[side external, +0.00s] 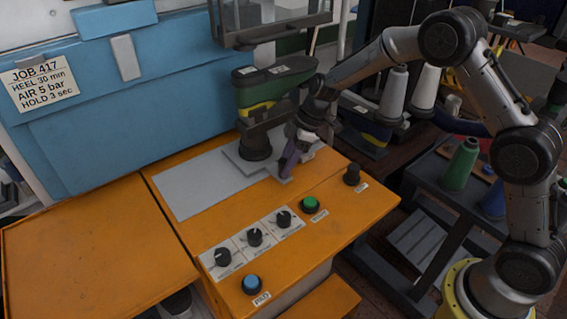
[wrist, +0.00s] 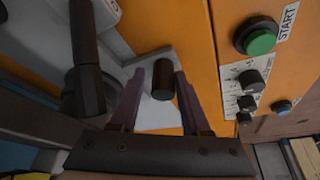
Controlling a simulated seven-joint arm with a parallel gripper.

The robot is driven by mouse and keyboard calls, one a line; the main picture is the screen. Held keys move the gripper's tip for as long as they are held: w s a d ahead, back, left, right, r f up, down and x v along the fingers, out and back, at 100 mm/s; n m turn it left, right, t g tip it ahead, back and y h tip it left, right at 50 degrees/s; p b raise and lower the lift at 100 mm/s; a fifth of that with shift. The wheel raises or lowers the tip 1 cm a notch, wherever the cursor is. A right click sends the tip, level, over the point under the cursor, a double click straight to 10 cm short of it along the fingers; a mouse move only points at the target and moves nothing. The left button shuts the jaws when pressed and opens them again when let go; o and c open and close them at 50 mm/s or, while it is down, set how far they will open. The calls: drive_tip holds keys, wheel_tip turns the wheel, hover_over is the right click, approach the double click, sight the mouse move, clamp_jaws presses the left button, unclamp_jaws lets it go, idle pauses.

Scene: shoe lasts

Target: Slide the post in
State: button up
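A short dark cylindrical post (wrist: 163,79) shows between the purple fingers of my gripper (wrist: 158,85) in the wrist view. A narrow strip of pale plate shows between the post and the left finger; the right finger is close beside it or touching. The fingers look apart, not clamped. Below the post is a small pale grey plate (wrist: 157,115). In the side view my gripper (side external: 287,170) points down just above that plate's corner and hides the post. I see no clear opening for the post.
A dark round column (side external: 255,147) under a green machine arm (side external: 275,78) stands close left of my gripper. A dark rod (wrist: 85,60) is left of the fingers. A green button (side external: 310,204), several knobs and a black knob (side external: 352,173) stick up from the orange table.

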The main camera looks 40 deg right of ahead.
drive_tip(key=shift+o, duration=0.9)
drive_tip(key=shift+a, duration=0.15)
drive_tip(key=shift+r, duration=0.1)
drive_tip(key=v, duration=1.3)
drive_tip(key=shift+r, duration=0.3)
drive_tip(key=shift+s, duration=0.1)
